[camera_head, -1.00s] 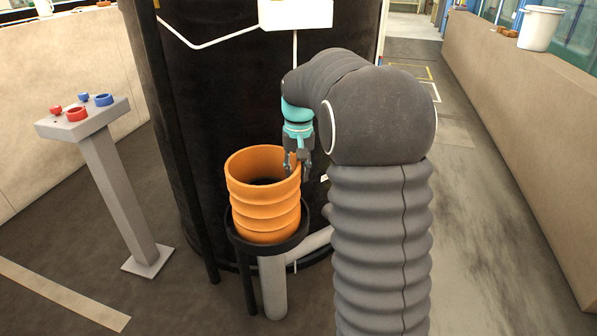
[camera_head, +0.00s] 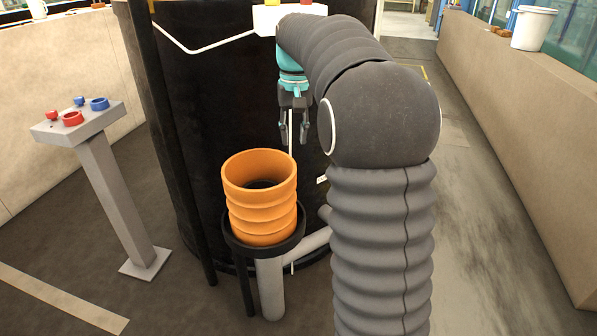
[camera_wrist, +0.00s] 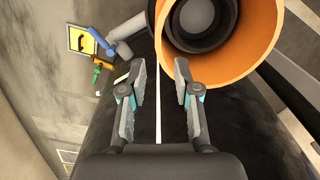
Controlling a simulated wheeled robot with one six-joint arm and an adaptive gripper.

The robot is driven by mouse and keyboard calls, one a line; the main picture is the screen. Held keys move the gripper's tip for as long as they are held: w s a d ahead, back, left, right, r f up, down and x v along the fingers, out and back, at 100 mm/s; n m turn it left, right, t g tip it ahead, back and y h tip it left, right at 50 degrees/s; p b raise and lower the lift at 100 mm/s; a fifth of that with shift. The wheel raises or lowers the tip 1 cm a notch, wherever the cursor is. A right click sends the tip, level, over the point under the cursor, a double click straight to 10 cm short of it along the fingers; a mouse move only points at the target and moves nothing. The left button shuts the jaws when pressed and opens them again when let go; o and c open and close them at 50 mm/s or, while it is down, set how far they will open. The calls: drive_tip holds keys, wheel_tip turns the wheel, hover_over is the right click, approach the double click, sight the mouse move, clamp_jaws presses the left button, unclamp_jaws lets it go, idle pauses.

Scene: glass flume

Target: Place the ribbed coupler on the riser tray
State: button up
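The orange ribbed coupler (camera_head: 261,200) stands upright in the black round riser tray (camera_head: 237,240), on a grey pipe beside the large black tank. In the wrist view the coupler (camera_wrist: 258,62) shows at the top right, with its open mouth toward the camera. My gripper (camera_head: 293,140) is above and slightly right of the coupler's rim, apart from it. In the wrist view my gripper (camera_wrist: 160,72) is open, with nothing between its fingers. The coupler's lower end is hidden by the tray's rim.
The black tank (camera_head: 215,110) rises close behind the tray. A grey pedestal (camera_head: 115,190) with red and blue rings stands at the left. A white bucket (camera_head: 533,28) sits on the right-hand wall ledge. Open floor lies at the right.

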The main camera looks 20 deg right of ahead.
drive_tip(key=s+a+r+t, duration=0.15)
drive_tip(key=s+a, duration=0.25)
drive_tip(key=s, duration=0.4)
drive_tip(key=s+a+f+n+t, duration=0.1)
drive_tip(key=s+f, duration=0.1)
drive_tip(key=s, duration=0.5)
drive_tip(key=s+a+f+t, duration=0.1)
drive_tip(key=s+a+f, duration=0.1)
drive_tip(key=s, duration=0.5)
drive_tip(key=s+a+f+n+t, duration=0.1)
drive_tip(key=s+f, duration=0.3)
drive_tip(key=s, duration=0.4)
drive_tip(key=shift+a+n+t, duration=0.3)
drive_tip(key=shift+a+t, duration=0.25)
drive_tip(key=shift+a, duration=0.2)
